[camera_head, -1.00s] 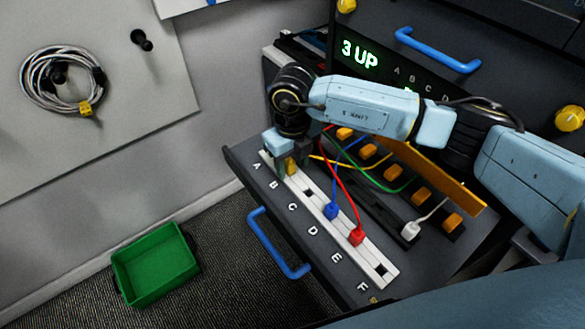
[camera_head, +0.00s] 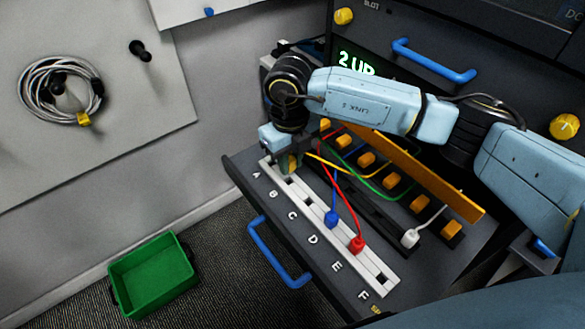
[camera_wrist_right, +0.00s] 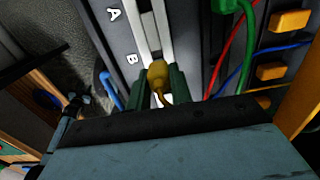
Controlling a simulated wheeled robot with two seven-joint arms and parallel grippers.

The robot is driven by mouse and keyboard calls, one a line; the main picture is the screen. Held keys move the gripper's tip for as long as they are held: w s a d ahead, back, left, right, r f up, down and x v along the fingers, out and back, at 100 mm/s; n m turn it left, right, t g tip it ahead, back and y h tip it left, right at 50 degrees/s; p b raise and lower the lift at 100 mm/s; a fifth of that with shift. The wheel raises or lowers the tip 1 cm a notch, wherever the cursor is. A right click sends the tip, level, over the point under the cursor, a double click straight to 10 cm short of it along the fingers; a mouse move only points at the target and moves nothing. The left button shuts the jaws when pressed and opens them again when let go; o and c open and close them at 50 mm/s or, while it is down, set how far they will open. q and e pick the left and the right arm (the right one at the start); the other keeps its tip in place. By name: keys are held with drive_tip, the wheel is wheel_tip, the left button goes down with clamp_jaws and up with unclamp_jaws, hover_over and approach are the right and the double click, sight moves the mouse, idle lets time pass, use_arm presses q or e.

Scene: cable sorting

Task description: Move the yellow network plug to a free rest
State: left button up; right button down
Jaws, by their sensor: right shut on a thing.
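The yellow network plug (camera_wrist_right: 158,73) is between the green fingers of my right gripper (camera_wrist_right: 163,88) in the right wrist view. In the head view, my right gripper (camera_head: 287,164) is shut on the yellow plug (camera_head: 292,163) at the A–B end of the white rest rail (camera_head: 348,252). The plug appears just above the rail; the exact gap is hard to tell. Dark empty slots show near B, C and F. A blue plug (camera_head: 332,218) sits near D and a red plug (camera_head: 357,243) near E. My left gripper is not in view.
A white plug (camera_head: 410,238) stands on the dark strip behind the rail. Orange blocks (camera_head: 392,179) and an orange bar (camera_head: 430,178) lie behind it, with loose cables crossing between. A green plug (camera_wrist_right: 230,5) shows in the wrist view. A blue handle (camera_head: 275,255) is in front.

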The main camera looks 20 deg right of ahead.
drive_tip(key=r, duration=0.4)
drive_tip(key=r+p, duration=0.1)
drive_tip(key=r, duration=0.1)
drive_tip(key=shift+a+r, duration=0.15)
drive_tip(key=shift+a, duration=0.1)
drive_tip(key=shift+a+r, duration=0.1)
drive_tip(key=shift+r, duration=0.2)
drive_tip(key=shift+r+p, duration=0.45)
drive_tip(key=shift+r, duration=0.25)
drive_tip(key=shift+r+p, duration=0.55)
drive_tip(key=shift+r, duration=0.05)
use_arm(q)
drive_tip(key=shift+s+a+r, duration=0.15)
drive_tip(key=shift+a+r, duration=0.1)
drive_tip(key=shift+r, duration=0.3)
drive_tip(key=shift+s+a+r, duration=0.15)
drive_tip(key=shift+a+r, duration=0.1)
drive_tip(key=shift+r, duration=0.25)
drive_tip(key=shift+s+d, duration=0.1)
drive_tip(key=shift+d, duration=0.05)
